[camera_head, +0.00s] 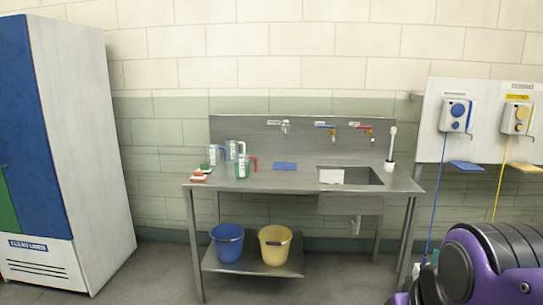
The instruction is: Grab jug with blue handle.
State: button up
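Several clear measuring jugs stand upright in a group on the left part of the steel sink table. The left jug (212,156) appears to have a blue handle on its right side, though it is small in view. A jug behind (231,149) has a handle that looks greenish. The front jug (242,168) has a red handle on its right and partly overlaps the jug behind it. My gripper is not in view, so its state does not show.
A cabinet (85,150) is at left. Floor in front is clear.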

aim_at(212, 151)
jog(key=i+j, duration=0.4)
jog(key=i+j+u, duration=0.1)
jog(key=i+j, duration=0.25)
jog(key=i, duration=0.25)
jog(key=i+j+u, duration=0.1)
jog(key=i+j, duration=0.25)
jog(key=i, duration=0.15)
jog(key=i+j, duration=0.3)
jog(key=i, duration=0.2)
